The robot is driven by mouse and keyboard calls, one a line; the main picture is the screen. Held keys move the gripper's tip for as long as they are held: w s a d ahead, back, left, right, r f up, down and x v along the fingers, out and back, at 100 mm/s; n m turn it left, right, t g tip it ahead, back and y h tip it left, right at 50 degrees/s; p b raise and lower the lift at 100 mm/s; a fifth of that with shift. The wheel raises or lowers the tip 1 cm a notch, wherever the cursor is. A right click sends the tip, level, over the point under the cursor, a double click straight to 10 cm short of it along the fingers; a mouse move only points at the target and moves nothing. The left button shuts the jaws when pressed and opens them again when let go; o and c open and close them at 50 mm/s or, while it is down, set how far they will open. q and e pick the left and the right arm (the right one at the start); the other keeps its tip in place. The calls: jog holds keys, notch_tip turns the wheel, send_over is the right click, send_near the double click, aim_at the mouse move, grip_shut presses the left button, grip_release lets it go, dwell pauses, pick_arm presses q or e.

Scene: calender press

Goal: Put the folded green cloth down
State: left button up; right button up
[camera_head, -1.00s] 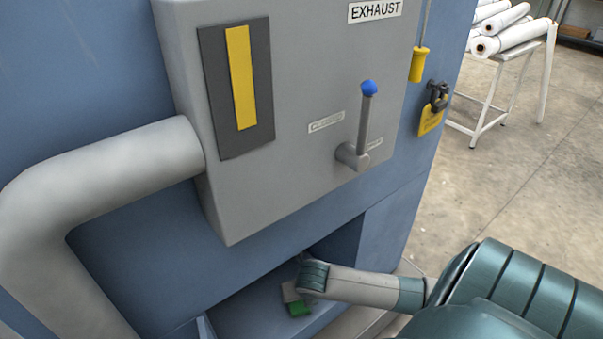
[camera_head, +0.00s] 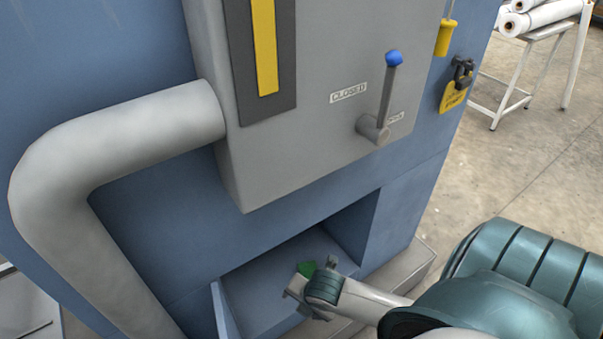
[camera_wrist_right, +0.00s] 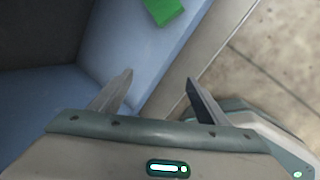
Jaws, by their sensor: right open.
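The folded green cloth (camera_head: 307,268) lies on the blue floor of the recess low in the machine, partly hidden behind my right gripper in the head view. In the right wrist view the cloth (camera_wrist_right: 165,10) shows at the top edge, cut off by the frame, on the blue surface near its edge. My right gripper (camera_head: 310,281) is in front of the cloth at the recess opening. In the right wrist view its fingers (camera_wrist_right: 158,92) are apart with nothing between them, and the cloth is beyond the tips. My left gripper is not in view.
The recess (camera_head: 265,275) has a side wall at the right and an upright blue panel (camera_head: 224,310) at the left. A grey box with a blue-knobbed lever (camera_head: 388,90) juts out above. A thick grey pipe (camera_head: 110,150) stands at the left. Open floor is at the right.

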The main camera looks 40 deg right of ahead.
jog(key=s+a+r+m+y, duration=0.1)
jog(key=s+a+r+m, duration=0.2)
jog(key=s+a+m, duration=0.6)
jog(key=shift+s+a+m+y, duration=0.35)
jog(key=shift+s+m, duration=0.6)
jog(key=shift+m, duration=4.15)
pick_arm(q)
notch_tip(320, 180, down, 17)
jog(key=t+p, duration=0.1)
jog(key=p, duration=1.1)
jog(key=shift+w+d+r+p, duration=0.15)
jog(key=shift+p, duration=0.15)
pick_arm(e)
notch_tip(320, 180, down, 17)
jog(key=t, duration=0.1)
jog(key=shift+w+r, duration=0.15)
jog(key=shift+w, duration=0.05)
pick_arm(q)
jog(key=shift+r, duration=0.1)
pick_arm(e)
jog(key=shift+s+r, duration=0.1)
